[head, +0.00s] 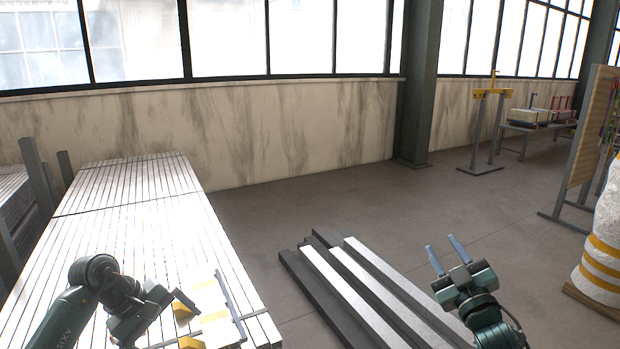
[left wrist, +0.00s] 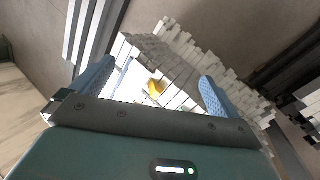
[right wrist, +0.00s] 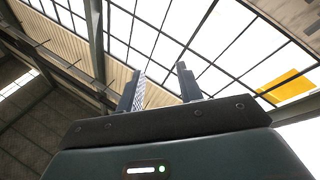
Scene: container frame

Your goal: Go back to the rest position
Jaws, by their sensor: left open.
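My left gripper (head: 176,318) is over the near end of the pale slatted stack at the lower left of the head view. In the left wrist view its two blue fingers (left wrist: 155,80) stand wide apart with nothing gripped. A small yellow piece (left wrist: 154,87) shows beyond them, on the pale slats. My right gripper (head: 446,256) is raised at the lower right of the head view, fingers up. In the right wrist view its fingers (right wrist: 158,88) are apart and empty, against the windows and roof beams.
The slatted stack (head: 125,205) fills the left side. Long metal beams (head: 355,285) lie on the floor between my grippers. A white sack with yellow bands (head: 603,250) and a board (head: 590,130) stand at the right. The floor (head: 400,215) behind the beams is clear.

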